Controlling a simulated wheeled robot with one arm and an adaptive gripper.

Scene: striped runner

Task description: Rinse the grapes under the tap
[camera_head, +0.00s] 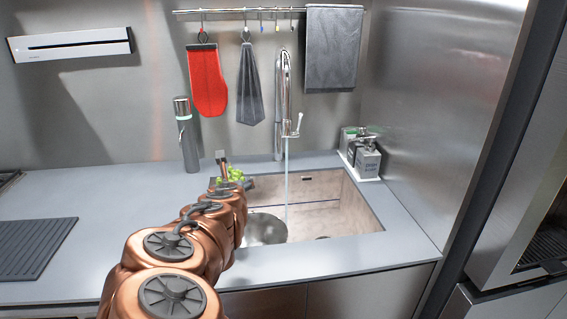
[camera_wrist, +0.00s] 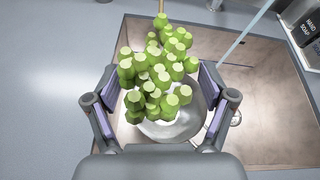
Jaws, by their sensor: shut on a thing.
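A bunch of green grapes (camera_wrist: 158,75) is between the fingers of my gripper (camera_wrist: 160,105) in the wrist view, held over the left part of the sink (camera_wrist: 265,130). In the head view the grapes (camera_head: 234,174) show just past the end of my arm, which hides most of the gripper. The chrome tap (camera_head: 283,95) stands behind the sink. A thin stream of water (camera_head: 286,178) falls from it into the basin. In the wrist view the stream (camera_wrist: 243,36) is to the right of the grapes and apart from them.
A round metal bowl (camera_head: 265,229) sits in the sink below the grapes. Soap dispensers (camera_head: 367,160) stand at the back right corner. A dark bottle (camera_head: 187,140) stands on the counter (camera_head: 100,200) at the back left. A red mitt (camera_head: 207,80) and cloths hang on the rail.

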